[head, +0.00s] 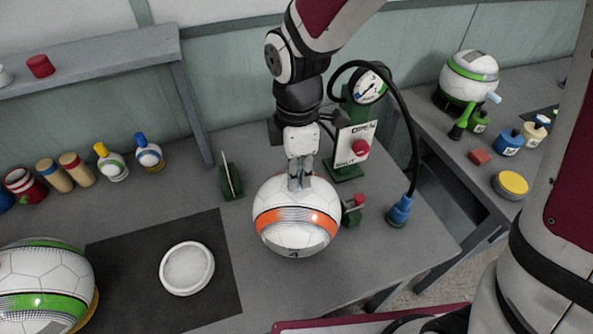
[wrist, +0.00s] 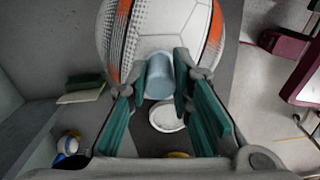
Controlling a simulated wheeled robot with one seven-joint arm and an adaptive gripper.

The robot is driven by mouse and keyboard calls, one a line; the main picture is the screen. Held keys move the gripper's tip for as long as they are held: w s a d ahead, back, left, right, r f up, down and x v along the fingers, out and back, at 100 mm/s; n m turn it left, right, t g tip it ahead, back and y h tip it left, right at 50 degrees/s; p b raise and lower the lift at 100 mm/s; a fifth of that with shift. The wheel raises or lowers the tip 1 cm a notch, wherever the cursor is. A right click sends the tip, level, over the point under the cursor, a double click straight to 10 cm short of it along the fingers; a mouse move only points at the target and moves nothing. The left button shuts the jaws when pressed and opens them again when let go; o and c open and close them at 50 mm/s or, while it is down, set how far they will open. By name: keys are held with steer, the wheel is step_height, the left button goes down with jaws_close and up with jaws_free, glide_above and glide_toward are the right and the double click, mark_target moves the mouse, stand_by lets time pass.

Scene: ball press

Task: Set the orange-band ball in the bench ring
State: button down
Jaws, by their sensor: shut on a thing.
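The orange-band ball (head: 296,240) is white with orange and grey bands and a dark 4, at the middle of the bench in the head view. It fills the upper part of the wrist view (wrist: 155,35). My gripper (head: 300,187) is above it, pointing down, shut on a pale blue-grey stub (wrist: 159,80) at the ball's top. I cannot tell whether the ball touches the bench. The white bench ring (head: 164,284) lies on a dark mat to the ball's lower left, empty. Part of the ring shows between my fingers in the wrist view (wrist: 166,128).
A green-band ball (head: 45,285) sits left of the mat (head: 120,250). A green stand with gauge (head: 370,87) and OPEN/SHUT panel, a small red-button box (head: 352,212) and a hose with a blue end (head: 400,211) crowd the right. A green card holder (head: 231,182) stands behind left.

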steer(key=shift+w+f, duration=0.1)
steer(key=shift+f, duration=0.3)
steer(key=shift+r, duration=0.1)
steer(key=shift+f, duration=0.4)
steer(key=c, duration=1.4)
jaws_free()
steer(key=shift+c, duration=0.2)
